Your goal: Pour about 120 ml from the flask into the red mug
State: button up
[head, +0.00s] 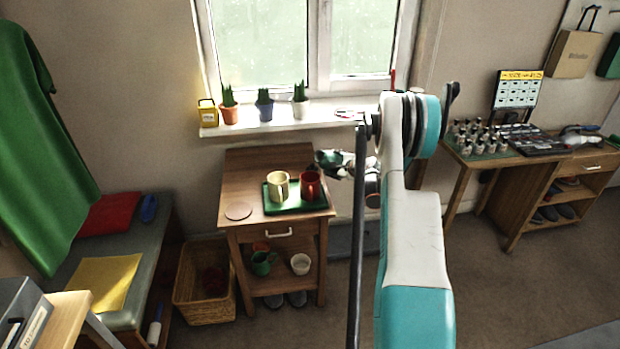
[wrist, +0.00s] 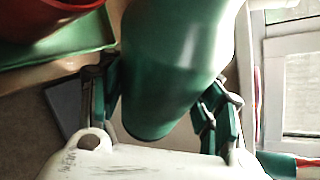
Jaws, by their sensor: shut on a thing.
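The red mug (head: 310,184) stands upright on a green tray (head: 279,209) on the small wooden cabinet, beside a cream mug (head: 279,185). In the wrist view the red mug (wrist: 50,18) and the tray (wrist: 75,55) show only in part at upper left. My gripper (wrist: 163,100) is shut on the green flask (wrist: 180,60), with a finger on each side. The flask's upper part runs out of the wrist view. In the head view the flask looks tilted, just behind and right of the red mug. Its mouth and any liquid cannot be made out.
A round coaster (head: 238,211) lies left of the tray. Potted plants (head: 264,104) stand on the windowsill (head: 290,122) behind. My arm hides the area right of the cabinet.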

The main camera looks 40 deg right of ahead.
jog(key=shift+a+f+m+y, duration=0.2)
jog(key=shift+m+y, duration=0.1)
jog(key=shift+y, duration=0.1)
jog(key=shift+a+r+m, duration=0.15)
jog(key=shift+m, duration=0.15)
jog(key=shift+r+m+y, duration=0.2)
jog(key=shift+m+y, duration=0.6)
jog(key=shift+y, duration=0.2)
jog(key=shift+f+m+y, duration=0.15)
jog(key=shift+m+y, duration=0.75)
jog(key=shift+m, duration=0.2)
jog(key=shift+r+m+t+y, duration=0.4)
jog(key=shift+r+m+y, duration=0.1)
jog(key=shift+r+m, duration=0.1)
